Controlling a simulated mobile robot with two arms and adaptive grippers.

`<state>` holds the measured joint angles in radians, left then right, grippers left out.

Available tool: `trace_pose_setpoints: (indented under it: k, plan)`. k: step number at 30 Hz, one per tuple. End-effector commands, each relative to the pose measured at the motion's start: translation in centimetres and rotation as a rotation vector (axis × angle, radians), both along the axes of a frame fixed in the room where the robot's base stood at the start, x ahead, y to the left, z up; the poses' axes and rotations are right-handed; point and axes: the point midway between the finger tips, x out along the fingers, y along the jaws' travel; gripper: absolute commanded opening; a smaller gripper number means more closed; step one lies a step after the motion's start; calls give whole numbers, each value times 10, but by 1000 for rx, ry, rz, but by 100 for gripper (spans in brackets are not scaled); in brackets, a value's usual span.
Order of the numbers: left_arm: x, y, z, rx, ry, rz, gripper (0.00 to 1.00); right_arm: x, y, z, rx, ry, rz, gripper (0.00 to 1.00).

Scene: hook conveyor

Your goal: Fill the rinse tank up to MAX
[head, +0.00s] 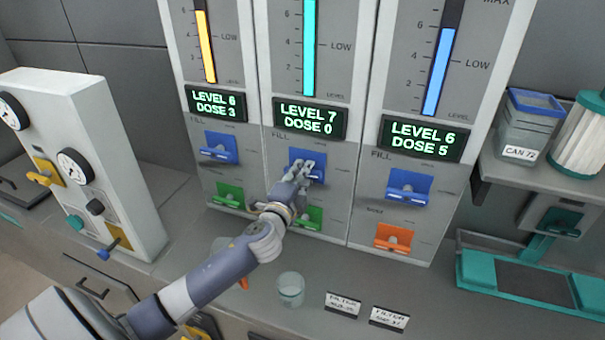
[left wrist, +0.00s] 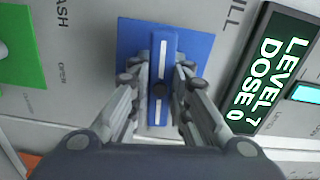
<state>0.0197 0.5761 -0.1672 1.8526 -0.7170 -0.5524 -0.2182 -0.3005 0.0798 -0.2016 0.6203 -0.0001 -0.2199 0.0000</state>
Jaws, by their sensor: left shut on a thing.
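Three tank panels stand side by side, each with a level gauge, a display and a blue FILL lever; which one is the rinse tank is not readable. The middle panel has a teal gauge (head: 309,50), its top out of view, and a display (head: 309,119) reading LEVEL 7, DOSE 0. My left gripper (head: 308,172) is shut on the middle blue FILL lever (head: 297,158). In the left wrist view the fingers (left wrist: 160,88) sit on both sides of this blue lever (left wrist: 164,50). My right gripper is not in view.
The left display (head: 217,104) reads LEVEL 6, DOSE 3; the right display (head: 422,139) reads LEVEL 6, DOSE 5. Green levers (head: 230,195) and an orange lever (head: 394,240) sit lower. A clear cup (head: 291,289) stands on the counter below. A gauge box (head: 75,150) stands left.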

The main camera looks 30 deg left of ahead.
Motion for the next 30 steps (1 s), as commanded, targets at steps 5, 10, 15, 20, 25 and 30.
trace_pose_setpoints:
  k: [5, 10, 15, 20, 25, 30]
  plan:
    - [0, 0, -3, -115, -25, 2, 0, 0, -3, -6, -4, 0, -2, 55]
    - [0, 0, -2, -255, -59, 2, 0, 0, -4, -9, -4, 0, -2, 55]
    - [0, 0, -1, -393, -93, 2, 0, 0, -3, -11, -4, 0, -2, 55]
    - [0, 0, -1, -506, -120, 1, 0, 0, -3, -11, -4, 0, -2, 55]
    - [0, 0, -1, -597, -142, 1, 0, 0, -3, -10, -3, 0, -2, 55]
    - [0, 0, -1, -656, -156, 0, 0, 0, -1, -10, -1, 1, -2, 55]
